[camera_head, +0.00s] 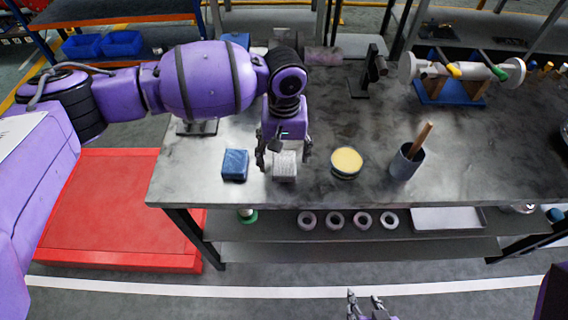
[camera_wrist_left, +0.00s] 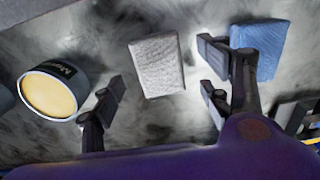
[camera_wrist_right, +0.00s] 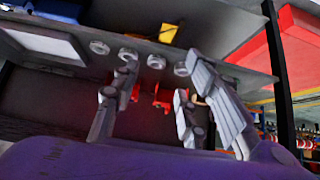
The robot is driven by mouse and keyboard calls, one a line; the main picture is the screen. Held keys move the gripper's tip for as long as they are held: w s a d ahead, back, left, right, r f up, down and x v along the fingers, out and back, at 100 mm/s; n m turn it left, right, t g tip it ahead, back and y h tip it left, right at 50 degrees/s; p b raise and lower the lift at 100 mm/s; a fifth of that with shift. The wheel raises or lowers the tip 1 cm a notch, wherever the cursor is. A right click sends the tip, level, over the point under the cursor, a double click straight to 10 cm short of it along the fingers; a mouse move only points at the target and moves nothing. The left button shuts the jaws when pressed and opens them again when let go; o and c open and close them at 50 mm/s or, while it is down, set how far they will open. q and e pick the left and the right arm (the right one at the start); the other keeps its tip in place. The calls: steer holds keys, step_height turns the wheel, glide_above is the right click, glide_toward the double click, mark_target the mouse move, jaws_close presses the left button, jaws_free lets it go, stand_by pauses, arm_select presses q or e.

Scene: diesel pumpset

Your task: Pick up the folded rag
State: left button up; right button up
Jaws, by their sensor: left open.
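A white-grey folded cloth (camera_head: 284,168) lies on the grey workbench near its front edge. A blue folded cloth (camera_head: 235,165) lies just left of it; I cannot tell by look alone which is the folded rag. My left gripper (camera_head: 284,152) is open above the white cloth, its fingers on either side. In the left wrist view the white cloth (camera_wrist_left: 157,64) shows between the open fingers (camera_wrist_left: 160,82), and the blue cloth (camera_wrist_left: 261,46) sits partly behind the right-hand finger. My right gripper (camera_head: 364,298) is open and empty, low in front of the bench.
A round tin with a yellow top (camera_head: 346,162) stands right of the white cloth. Beyond it is a grey cup (camera_head: 407,162) with a wooden handle in it. A black stand (camera_head: 369,75) is farther back. Several rings (camera_head: 335,219) lie on the lower shelf.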

mark_target(284, 162)
arm_select(q)
step_height(284, 162, down, 2)
steer(key=shift+s+f, duration=0.15)
steer(key=shift+f, duration=0.4)
arm_select(e)
steer(key=shift+w+r, duration=0.2)
steer(key=shift+w, duration=0.3)
arm_select(q)
steer(key=shift+c, duration=0.6)
steer(key=c, duration=1)
arm_select(e)
steer(key=shift+s+f, duration=0.1)
steer(key=shift+s, duration=0.05)
arm_select(q)
steer(key=shift+r, duration=0.1)
